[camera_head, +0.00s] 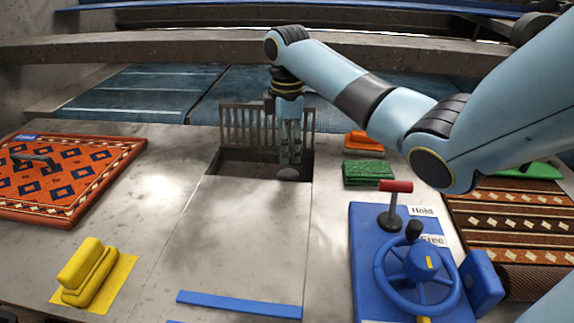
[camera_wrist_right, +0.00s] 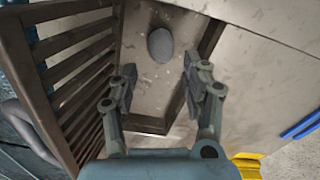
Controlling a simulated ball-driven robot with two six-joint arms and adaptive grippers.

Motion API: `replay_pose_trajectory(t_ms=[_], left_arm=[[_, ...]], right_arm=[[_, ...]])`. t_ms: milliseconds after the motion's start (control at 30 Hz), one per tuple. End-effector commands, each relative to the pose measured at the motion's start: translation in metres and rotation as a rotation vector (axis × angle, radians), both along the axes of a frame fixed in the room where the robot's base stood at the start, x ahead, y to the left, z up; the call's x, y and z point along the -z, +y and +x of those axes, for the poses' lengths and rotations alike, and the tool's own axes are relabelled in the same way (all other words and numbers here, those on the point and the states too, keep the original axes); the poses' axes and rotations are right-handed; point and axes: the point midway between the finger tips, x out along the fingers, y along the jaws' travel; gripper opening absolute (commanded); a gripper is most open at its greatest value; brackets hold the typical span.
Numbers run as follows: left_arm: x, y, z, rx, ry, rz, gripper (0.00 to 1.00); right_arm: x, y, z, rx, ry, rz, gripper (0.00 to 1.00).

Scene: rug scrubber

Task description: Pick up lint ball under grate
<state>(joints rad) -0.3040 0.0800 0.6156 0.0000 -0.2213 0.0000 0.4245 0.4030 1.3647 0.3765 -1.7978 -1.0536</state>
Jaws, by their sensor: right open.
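The lint ball (camera_head: 287,174) is a small grey oval at the front edge of the dark recess in the floor. In the right wrist view the lint ball (camera_wrist_right: 160,44) lies beyond the fingertips, apart from them. The slatted grate (camera_head: 246,125) stands raised at the back of the recess (camera_head: 232,164); its slats (camera_wrist_right: 75,75) fill the left of the wrist view. My right gripper (camera_head: 290,158) points down into the recess, just behind the lint ball. Its fingers (camera_wrist_right: 157,86) are open with nothing between them. My left gripper is not in view.
A blue panel holds a wheel (camera_head: 418,278) and a red-topped lever (camera_head: 395,200) at right. Green (camera_head: 368,172) and orange (camera_head: 362,142) pads lie right of the recess. A yellow block (camera_head: 88,270) and patterned rug (camera_head: 60,180) lie left. Pale floor in front is mostly clear.

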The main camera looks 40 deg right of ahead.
Motion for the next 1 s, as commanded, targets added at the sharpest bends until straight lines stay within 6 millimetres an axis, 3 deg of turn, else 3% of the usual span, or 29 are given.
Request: replay_pose_trajectory(t_ms=[267,500,800,1000], left_arm=[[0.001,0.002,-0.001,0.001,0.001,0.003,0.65],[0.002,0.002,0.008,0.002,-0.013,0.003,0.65],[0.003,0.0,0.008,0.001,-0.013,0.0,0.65],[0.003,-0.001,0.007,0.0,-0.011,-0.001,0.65]], right_arm=[[0.028,0.0,0.0,0.0,0.0,0.001,0.48],[0.065,0.0,-0.001,0.0,0.0,0.001,0.48],[0.073,0.0,-0.001,-0.001,-0.001,0.0,0.48],[0.072,0.0,-0.001,-0.001,-0.001,0.0,0.24]])
